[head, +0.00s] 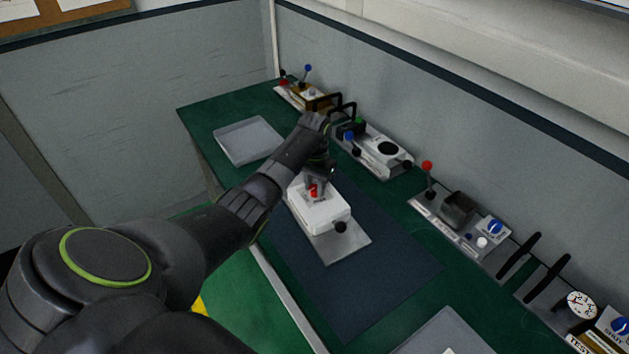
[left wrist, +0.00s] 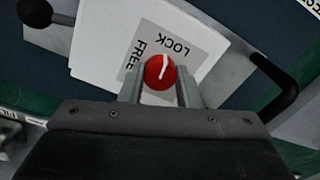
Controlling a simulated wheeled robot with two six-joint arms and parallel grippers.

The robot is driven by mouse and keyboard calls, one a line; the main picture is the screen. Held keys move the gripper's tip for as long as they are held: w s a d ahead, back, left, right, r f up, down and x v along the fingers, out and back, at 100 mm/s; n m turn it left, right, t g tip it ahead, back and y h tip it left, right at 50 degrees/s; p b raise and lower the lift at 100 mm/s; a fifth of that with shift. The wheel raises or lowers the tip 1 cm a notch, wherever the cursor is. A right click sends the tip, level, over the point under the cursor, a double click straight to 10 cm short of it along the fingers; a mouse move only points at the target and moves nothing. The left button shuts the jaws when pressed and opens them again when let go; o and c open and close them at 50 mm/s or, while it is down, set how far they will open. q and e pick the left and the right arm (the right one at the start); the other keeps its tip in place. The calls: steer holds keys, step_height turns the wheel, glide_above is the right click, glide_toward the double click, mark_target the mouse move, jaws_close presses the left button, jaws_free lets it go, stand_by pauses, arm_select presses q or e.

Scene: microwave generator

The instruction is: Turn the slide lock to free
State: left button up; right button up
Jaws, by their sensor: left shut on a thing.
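The knob sits on top of a white box (head: 325,213) in the head view. My left gripper (left wrist: 160,92) is shut on the red knob, one finger on each side. In the head view the gripper (head: 316,184) reaches down onto the box and partly hides the knob. My right gripper is not in view.
The box stands on a grey metal plate (head: 342,247) on a dark blue mat (head: 395,275). A black ball knob (head: 341,227) is at its near end. An empty grey tray (head: 248,140) lies at the back left. Several devices with levers line the wall, including a microwave-bench unit (head: 384,150).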

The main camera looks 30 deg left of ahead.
arm_select(q)
steer(key=n+p, duration=0.3)
steer(key=shift+r+n, duration=0.25)
steer(key=shift+n, duration=0.05)
steer(key=n+p, duration=0.1)
steer(key=n, duration=0.1)
steer(key=shift+f+n+p, duration=0.1)
steer(key=shift+n+p, duration=0.25)
steer(key=shift+n, duration=0.05)
steer(key=n, duration=0.3)
steer(key=shift+f+n, duration=0.1)
steer(key=shift+n, duration=0.2)
steer(key=n, duration=0.5)
steer(key=shift+n, duration=0.4)
steer(key=o, duration=1)
